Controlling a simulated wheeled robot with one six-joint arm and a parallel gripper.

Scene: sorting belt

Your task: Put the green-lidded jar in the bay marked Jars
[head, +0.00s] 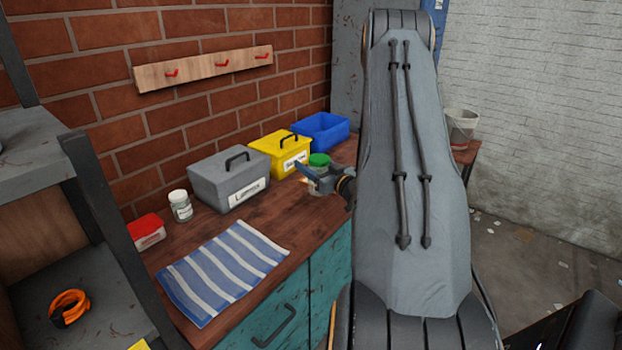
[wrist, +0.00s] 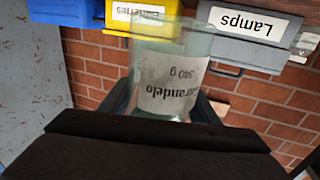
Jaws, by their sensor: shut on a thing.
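The green-lidded jar (head: 319,160) is clear glass, upright in the head view, near the front of the yellow box. My gripper (head: 317,181) is shut on it. In the wrist view, which is upside down, the jar (wrist: 165,75) shows a white label with "340 g"; its lid is not clearly visible there. The blue open bin (head: 321,130) stands at the far end of the counter, and a corner of it shows in the wrist view (wrist: 60,10). I can read no "Jars" label in either view.
A grey lidded box (head: 228,178) marked "Lamps" and a yellow lidded box (head: 280,152) stand against the brick wall. A white-lidded jar (head: 180,206), a red box (head: 147,232) and a striped cloth (head: 222,270) are nearer. Bare wood lies before the boxes.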

